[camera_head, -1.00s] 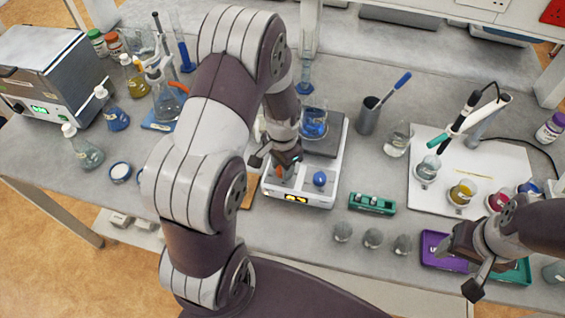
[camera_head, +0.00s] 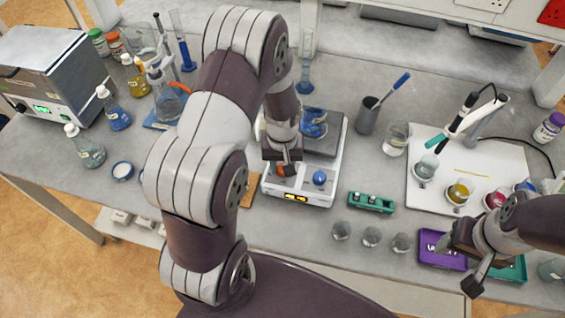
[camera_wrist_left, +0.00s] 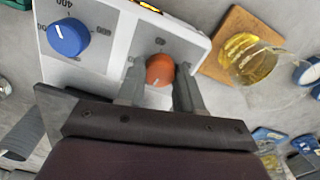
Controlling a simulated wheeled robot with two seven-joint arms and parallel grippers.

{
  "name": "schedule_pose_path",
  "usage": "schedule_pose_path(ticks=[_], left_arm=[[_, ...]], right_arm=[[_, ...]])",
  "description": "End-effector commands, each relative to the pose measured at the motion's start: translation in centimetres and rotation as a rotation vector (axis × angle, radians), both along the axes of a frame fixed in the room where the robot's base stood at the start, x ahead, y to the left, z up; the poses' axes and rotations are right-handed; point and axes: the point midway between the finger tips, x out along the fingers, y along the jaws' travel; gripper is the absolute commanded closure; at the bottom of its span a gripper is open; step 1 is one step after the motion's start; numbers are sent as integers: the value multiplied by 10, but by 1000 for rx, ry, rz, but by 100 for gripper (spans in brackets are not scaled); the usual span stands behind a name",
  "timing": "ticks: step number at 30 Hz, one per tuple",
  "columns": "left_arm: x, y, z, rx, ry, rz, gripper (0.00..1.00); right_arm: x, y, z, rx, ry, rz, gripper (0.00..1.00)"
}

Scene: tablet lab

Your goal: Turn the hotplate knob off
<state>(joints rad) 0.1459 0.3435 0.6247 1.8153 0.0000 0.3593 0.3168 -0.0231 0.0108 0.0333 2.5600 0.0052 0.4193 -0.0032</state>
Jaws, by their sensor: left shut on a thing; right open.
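The white hotplate (camera_head: 325,190) stands mid-bench with a grey top plate and a lit display on its front. It has a blue knob (camera_head: 319,178) and an orange knob (camera_wrist_left: 159,68). My left gripper (camera_head: 284,170) reaches down over the front left of the hotplate, mostly hiding the orange knob in the head view. In the left wrist view its two fingers stand on either side of the orange knob, shut on it. A white mark shows on this knob's face. My right gripper (camera_head: 461,266) is open and empty over the bench's front right.
A beaker of blue liquid (camera_head: 313,124) stands on the hotplate. A yellow-liquid beaker (camera_wrist_left: 247,58) on a wooden board is close beside it. A green rack (camera_head: 371,202) and several small beakers are to the right. A purple tray (camera_head: 437,252) lies by my right gripper.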

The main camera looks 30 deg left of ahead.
Motion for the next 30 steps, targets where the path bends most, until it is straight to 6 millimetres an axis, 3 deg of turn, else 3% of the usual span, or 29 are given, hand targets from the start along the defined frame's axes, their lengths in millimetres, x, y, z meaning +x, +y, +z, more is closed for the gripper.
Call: schedule_pose_path(ticks=[12,28,29,30], left_arm=[[3,0,2,1,-8,163,95],[3,0,2,1,-8,182,95],[3,0,2,1,-8,182,55],[3,1,2,1,-8,182,42]], right_arm=[[0,0,3,0,0,0,40],[0,0,3,0,0,0,40],[0,0,3,0,0,0,40],[0,0,3,0,0,0,40]])
